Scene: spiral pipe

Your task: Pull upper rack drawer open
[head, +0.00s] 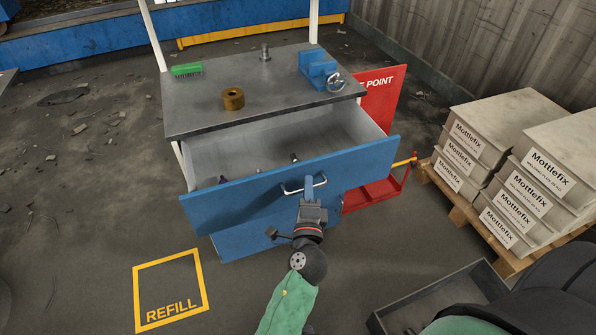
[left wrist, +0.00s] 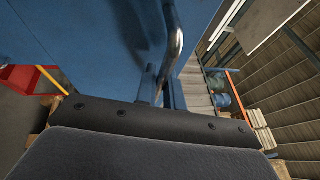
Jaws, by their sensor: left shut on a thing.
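The upper rack drawer (head: 345,165) has a blue front and stands well out from the rack in the head view, with its grey inside and a few small items showing. Its metal bar handle (head: 291,191) is on the front. My left gripper (head: 308,184) is at the handle, shut on it. In the left wrist view the handle (left wrist: 176,40) runs down to the fingers of my left gripper (left wrist: 162,88), beside the blue drawer front (left wrist: 80,45). The lower blue drawer (head: 245,242) is below, partly hidden by my arm. My right gripper is not in view.
A red stand (head: 375,192) is right of the drawer. Stacked Mottlefix boxes (head: 510,110) stand further right. The floor by the REFILL square (head: 138,290) is clear.

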